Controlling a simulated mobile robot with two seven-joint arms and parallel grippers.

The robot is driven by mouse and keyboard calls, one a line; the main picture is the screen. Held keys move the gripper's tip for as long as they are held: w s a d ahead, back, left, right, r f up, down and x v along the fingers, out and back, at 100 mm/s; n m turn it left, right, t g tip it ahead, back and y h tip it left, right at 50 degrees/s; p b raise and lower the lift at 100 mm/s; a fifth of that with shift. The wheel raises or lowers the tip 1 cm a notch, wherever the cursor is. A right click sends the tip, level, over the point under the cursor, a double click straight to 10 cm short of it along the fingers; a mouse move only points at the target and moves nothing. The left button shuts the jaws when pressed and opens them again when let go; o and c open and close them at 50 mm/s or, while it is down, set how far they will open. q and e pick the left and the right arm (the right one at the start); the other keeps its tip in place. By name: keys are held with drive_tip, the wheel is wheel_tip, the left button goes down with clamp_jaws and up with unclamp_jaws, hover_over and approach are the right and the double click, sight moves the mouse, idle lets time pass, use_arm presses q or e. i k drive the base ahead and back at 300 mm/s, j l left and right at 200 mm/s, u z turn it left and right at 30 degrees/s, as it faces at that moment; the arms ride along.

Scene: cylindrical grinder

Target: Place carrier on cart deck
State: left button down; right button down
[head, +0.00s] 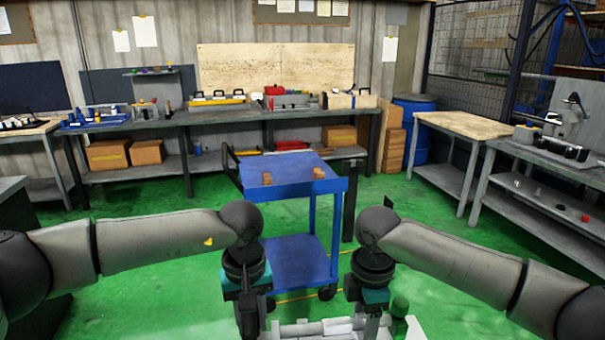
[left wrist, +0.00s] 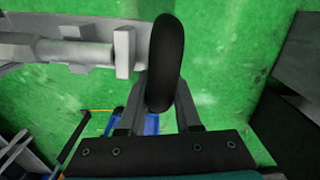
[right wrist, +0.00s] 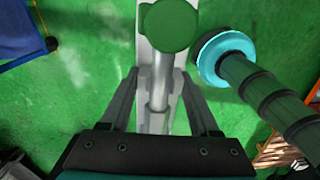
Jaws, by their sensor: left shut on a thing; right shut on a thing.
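The carrier (head: 338,326) is a pale grey frame at the bottom edge of the head view, in front of me. Its lower part is cut off. My left gripper (head: 249,326) is shut on its left end. In the left wrist view, a black rounded grip (left wrist: 165,62) stands between the fingers. My right gripper (head: 369,322) is shut on its right end. In the right wrist view, the fingers flank a grey post with a green round knob (right wrist: 168,26). The blue cart deck (head: 288,188) is ahead, beyond both grippers, with small brown blocks on it.
The cart has a lower blue shelf (head: 298,262), dark wheels and a black handle at its left. A long workbench (head: 215,115) with tools stands behind it. A wooden-topped table (head: 468,125) and grey bench (head: 545,158) stand right. Green floor is clear around the cart.

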sight(286, 171)
drive_tip(key=i, duration=2.9)
drive_tip(key=i+u, duration=0.55)
drive_tip(key=i, duration=0.25)
